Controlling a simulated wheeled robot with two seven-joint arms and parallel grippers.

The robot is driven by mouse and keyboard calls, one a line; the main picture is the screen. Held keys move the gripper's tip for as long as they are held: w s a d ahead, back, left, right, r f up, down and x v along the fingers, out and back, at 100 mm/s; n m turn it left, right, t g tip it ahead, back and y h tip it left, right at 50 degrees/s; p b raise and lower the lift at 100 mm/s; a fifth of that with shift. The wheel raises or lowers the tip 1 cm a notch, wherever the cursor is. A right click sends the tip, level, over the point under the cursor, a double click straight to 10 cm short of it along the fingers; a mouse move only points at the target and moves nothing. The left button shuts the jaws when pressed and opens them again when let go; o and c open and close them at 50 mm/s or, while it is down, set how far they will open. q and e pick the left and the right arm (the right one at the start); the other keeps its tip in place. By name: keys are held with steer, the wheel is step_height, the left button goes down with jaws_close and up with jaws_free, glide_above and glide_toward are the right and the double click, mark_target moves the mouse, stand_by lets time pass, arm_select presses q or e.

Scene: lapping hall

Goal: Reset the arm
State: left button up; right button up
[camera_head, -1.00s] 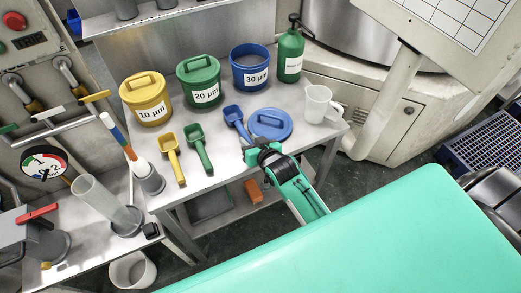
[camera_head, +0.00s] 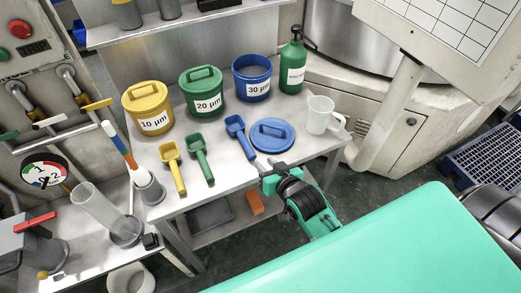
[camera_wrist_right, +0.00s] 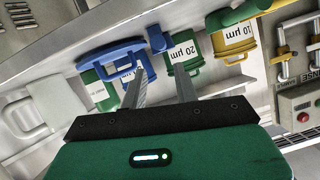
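My right gripper (camera_head: 264,168) is at the front edge of the steel table, just in front of the blue lid (camera_head: 271,136) and the blue scoop (camera_head: 240,137). In the right wrist view its two fingers (camera_wrist_right: 161,85) stand apart with nothing between them. My right arm comes in from the lower right of the head view. My left gripper is not in view.
The steel table (camera_head: 222,170) bears a yellow bucket (camera_head: 148,108), a green bucket (camera_head: 203,93), an open blue bucket (camera_head: 251,78), a green bottle (camera_head: 292,67), a clear jug (camera_head: 320,115), a yellow scoop (camera_head: 173,168) and a green scoop (camera_head: 200,158). Dark floor (camera_head: 350,180) is clear right of the table.

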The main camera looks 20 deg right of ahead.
steer(key=s+d+f+n+g+h, duration=0.15)
steer(key=s+g, duration=0.35)
steer(key=s, duration=0.5)
steer(key=s+f+n+g, duration=0.25)
steer(key=s+g, duration=0.25)
steer(key=s, duration=0.6)
step_height(320, 180, down, 31)
steer(key=g, duration=0.2)
steer(key=s+d+f, duration=0.1)
steer(key=s+f, duration=0.8)
steer(key=s, duration=0.1)
steer(key=s+d+f, duration=0.2)
steer(key=s+f, duration=0.7)
steer(key=f, duration=0.1)
steer(key=shift+s+d+g, duration=0.3)
steer(key=shift+s+g, duration=0.05)
steer(key=shift+g, duration=0.05)
